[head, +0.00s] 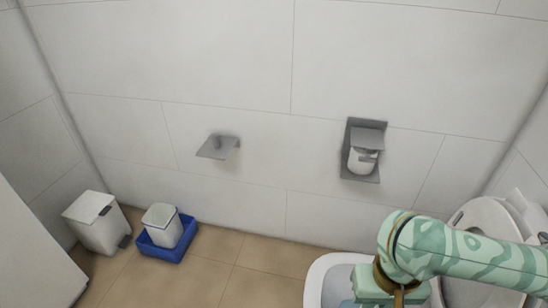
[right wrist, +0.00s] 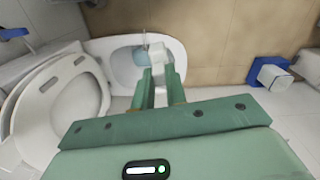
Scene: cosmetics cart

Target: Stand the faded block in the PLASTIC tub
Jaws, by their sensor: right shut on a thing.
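A pale whitish block (right wrist: 157,52) is between the fingertips of my right gripper (right wrist: 158,70) in the right wrist view. The gripper is shut on it, over the white basin (right wrist: 98,46). A light blue thing (right wrist: 139,57) lies or stands in the basin just left of the block; I cannot tell whether it is the plastic tub. A blue open box (head: 163,253) stands on the floor in the head view, with a white bin-like container (head: 161,226) in it. In the head view my right arm hides most of the basin's right part. My left gripper is not in view.
A white lidded bin (head: 96,222) stands left of the blue box. A toilet with a raised round seat (right wrist: 50,105) is beside the basin. A grey shelf (head: 218,147) and a grey holder (head: 364,150) are on the wall. Tan floor (head: 215,275) is clear between box and basin.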

